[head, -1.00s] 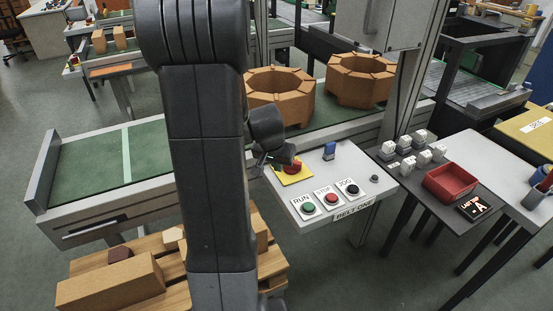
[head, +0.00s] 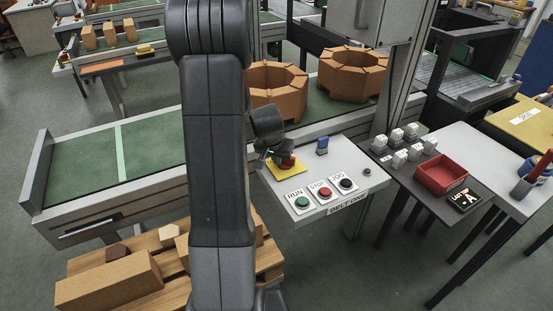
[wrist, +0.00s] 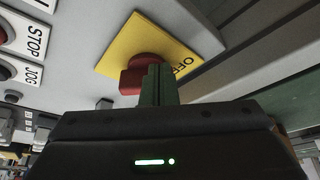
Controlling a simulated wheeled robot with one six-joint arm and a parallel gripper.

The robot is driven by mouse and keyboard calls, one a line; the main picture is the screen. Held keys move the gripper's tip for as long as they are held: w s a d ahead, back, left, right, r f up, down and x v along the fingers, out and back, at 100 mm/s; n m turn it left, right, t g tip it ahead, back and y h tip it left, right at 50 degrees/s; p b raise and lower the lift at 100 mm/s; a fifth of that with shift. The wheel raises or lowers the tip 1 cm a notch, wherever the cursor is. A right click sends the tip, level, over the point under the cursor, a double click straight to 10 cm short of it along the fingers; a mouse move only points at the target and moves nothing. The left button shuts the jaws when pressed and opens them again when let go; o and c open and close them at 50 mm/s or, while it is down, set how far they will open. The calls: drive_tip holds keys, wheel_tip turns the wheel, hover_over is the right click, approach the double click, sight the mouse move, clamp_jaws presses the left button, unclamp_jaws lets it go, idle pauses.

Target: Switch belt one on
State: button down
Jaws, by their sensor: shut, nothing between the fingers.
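The belt one panel (head: 273,185) is a white box labelled BELT ONE. It has a green RUN button (head: 302,202), a red STOP button (head: 325,192) and a black JOG button (head: 346,183). In the head view the wrist partly hides the plate.
Octagonal brick rings (head: 352,72) stand on the green belt (head: 80,165) behind the panel. A red tray (head: 440,174) is on the dark table at right. A pallet with bricks (head: 110,283) lies at lower left.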

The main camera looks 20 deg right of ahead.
drive_tip(key=shift+w+f+b, duration=0.1)
drive_tip(key=shift+b, duration=0.5)
drive_tip(key=shift+w+a+m+g+h+b, duration=0.15)
drive_tip(key=shift+m+b, duration=0.4)
drive_tip(key=shift+b, duration=0.35)
drive_tip(key=shift+w+m+g+h+b, duration=0.15)
drive_tip(key=shift+m+b, duration=0.4)
drive_tip(key=shift+b, duration=0.85)
drive_tip(key=shift+w+f+m+b, duration=0.1)
drive_tip(key=shift+w+m+b, duration=0.15)
drive_tip(key=shift+m+b, duration=0.6)
drive_tip(key=m+b, duration=0.1)
drive_tip(key=w+m+g+h+b, duration=0.1)
drive_tip(key=m+b, duration=0.1)
drive_tip(key=shift+g, duration=0.3)
drive_tip(key=m, duration=0.1)
drive_tip(key=w+m+g+b, duration=0.1)
drive_tip(key=m, duration=0.1)
drive_tip(key=shift+w+d+r+m+g, duration=0.15)
drive_tip(key=shift+d+m+g, duration=0.1)
drive_tip(key=shift+m, duration=0.4)
drive_tip(key=shift+w+d+r+m+g, duration=0.15)
drive_tip(key=shift+m+g, duration=0.1)
drive_tip(key=shift+m, duration=0.35)
drive_tip(key=m, duration=0.2)
drive_tip(key=w+d+m+g, duration=0.1)
drive_tip(key=m, duration=0.1)
drive_tip(key=shift+g+p, duration=0.3)
drive_tip(key=shift+d+m, duration=0.15)
drive_tip(key=shift+m, duration=0.15)
